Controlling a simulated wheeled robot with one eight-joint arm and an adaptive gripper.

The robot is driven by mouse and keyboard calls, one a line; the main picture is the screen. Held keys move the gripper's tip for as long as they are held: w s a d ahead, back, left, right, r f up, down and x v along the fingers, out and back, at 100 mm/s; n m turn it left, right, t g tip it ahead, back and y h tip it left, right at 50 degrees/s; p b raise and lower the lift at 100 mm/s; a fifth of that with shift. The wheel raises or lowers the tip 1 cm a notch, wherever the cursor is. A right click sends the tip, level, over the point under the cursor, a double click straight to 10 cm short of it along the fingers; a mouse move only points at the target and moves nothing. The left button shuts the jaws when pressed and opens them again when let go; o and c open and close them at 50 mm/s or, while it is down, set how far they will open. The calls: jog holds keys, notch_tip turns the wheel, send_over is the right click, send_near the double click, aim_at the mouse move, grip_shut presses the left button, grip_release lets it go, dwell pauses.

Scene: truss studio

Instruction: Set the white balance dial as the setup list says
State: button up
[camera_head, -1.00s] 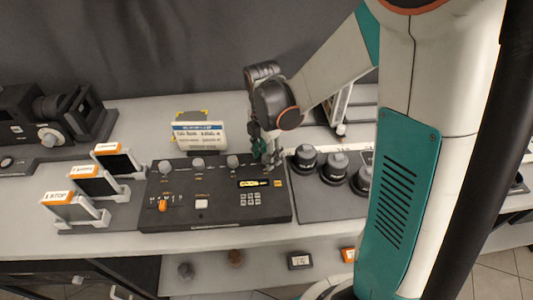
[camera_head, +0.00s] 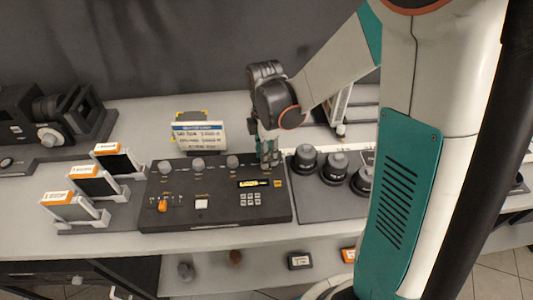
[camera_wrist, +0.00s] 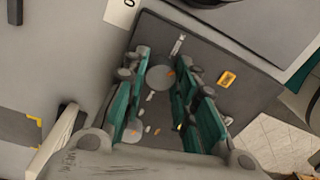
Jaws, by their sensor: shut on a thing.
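The dark control panel (camera_head: 219,215) lies on the bench with a row of grey dials along its back edge. Three dials show left of my gripper: the left dial (camera_head: 166,167), the middle dial (camera_head: 198,164) and the right dial (camera_head: 233,161). My gripper (camera_head: 268,158) is down at the panel's back right corner, shut on a round grey dial (camera_wrist: 160,78) that shows between its green fingers in the wrist view. In the head view the fingers hide this dial. The setup list (camera_head: 199,136), a white card with a blue header, stands behind the panel; its text is too small to read.
The panel carries a lit yellow display (camera_head: 252,183), a keypad (camera_head: 250,199), an orange lever (camera_head: 162,205) and a white button (camera_head: 201,204). Orange-tagged holders (camera_head: 97,182) stand at left. Several dark round knobs (camera_head: 334,165) sit on a mat close at right.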

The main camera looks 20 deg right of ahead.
jog(key=m, duration=1.1)
jog(key=shift+y, duration=0.3)
jog(key=m, duration=0.4)
jog(key=shift+m+t, duration=0.3)
jog(key=m, duration=0.6)
jog(key=shift+s, duration=0.1)
jog(key=m, duration=0.5)
jog(key=shift+m, duration=0.4)
jog(key=o, duration=1.1)
jog(key=shift+r, duration=0.15)
